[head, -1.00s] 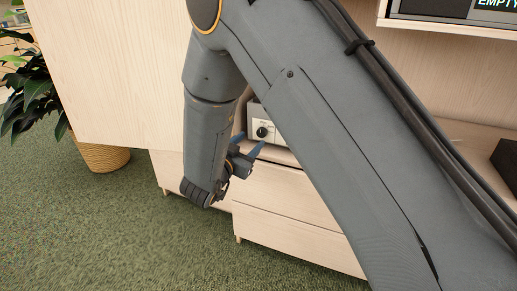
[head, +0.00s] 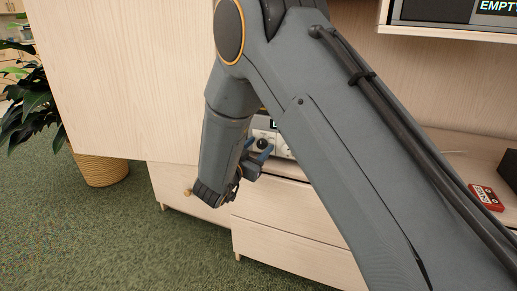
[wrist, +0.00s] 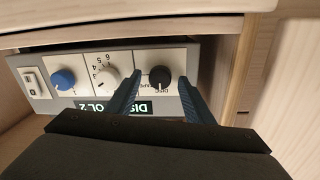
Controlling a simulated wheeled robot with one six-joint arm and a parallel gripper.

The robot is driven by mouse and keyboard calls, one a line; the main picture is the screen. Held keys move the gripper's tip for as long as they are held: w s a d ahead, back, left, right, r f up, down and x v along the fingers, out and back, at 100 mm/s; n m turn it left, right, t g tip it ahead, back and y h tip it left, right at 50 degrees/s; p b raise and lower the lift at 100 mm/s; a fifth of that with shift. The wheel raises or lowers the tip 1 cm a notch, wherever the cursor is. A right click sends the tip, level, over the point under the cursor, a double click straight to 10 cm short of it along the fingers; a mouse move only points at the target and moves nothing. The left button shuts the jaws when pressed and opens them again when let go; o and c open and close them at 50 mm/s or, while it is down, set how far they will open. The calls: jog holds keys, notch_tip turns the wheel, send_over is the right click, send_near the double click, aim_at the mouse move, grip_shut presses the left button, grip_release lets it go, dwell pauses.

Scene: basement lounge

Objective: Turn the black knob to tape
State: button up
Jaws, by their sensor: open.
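The black knob (wrist: 160,76) is on the front of a pale grey audio unit (wrist: 62,107), at the right end of its controls in the wrist view. Small print beside it seems to read DISC and TAPE, and I cannot tell exactly where its pointer aims. A lit display (wrist: 92,107) reads "DIS", then "OL 2", partly hidden by a finger. My gripper (wrist: 160,78) is open, with one blue-grey finger on each side of the knob and a visible gap at each. In the head view, my gripper (head: 259,148) is at the knob (head: 262,143).
A white numbered knob (wrist: 106,77), a blue knob (wrist: 63,79) and a white switch (wrist: 33,82) share the panel. The unit stands in a wooden cubby with a side wall (wrist: 232,75) close by. A red cassette (head: 487,196) lies on the shelf at right.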

jog(key=c, duration=1)
jog(key=shift+c, duration=0.2)
jog(key=m+p, duration=0.2)
jog(key=m, duration=0.2)
jog(key=shift+m+y+p, duration=0.3)
jog(key=shift+s+d+m+p, duration=0.1)
jog(key=shift+m+p, duration=0.45)
jog(key=shift+m, duration=1.35)
jog(key=o, duration=1)
